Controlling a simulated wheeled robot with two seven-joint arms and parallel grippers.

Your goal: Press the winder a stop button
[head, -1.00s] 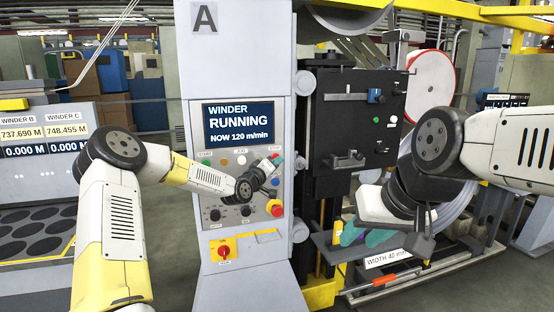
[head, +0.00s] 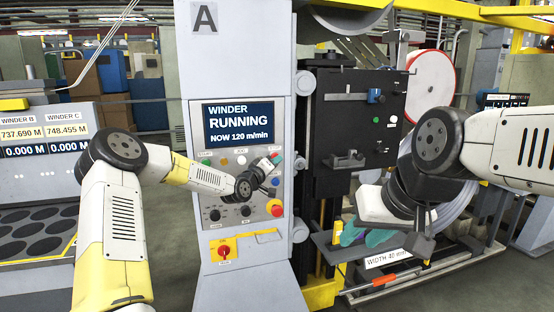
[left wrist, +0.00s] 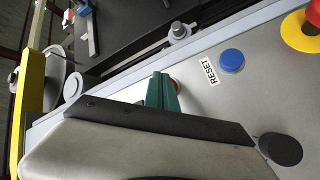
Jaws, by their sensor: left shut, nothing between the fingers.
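The winder A panel (head: 191,130) stands upright ahead, its screen (head: 239,124) reading "WINDER RUNNING NOW 120 m/min". My left gripper (head: 276,160) is shut and empty at the panel's upper right button area. In the left wrist view its teal fingertips (left wrist: 161,92) stand in front of a red button (left wrist: 177,85), mostly hidden behind them. I cannot tell whether they touch it. The blue RESET button (left wrist: 231,60) lies beside it, with the red emergency knob (left wrist: 314,14) on its yellow ring further off. My right gripper (head: 364,236) looks open and empty, away from the panel.
Below on the panel are black knobs (head: 215,214), the red emergency knob (head: 275,208) and a red rotary switch (head: 224,250) on yellow. A black machine unit (head: 345,120) and a steel strip coil stand to the right. A counter display (head: 45,135) is at left.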

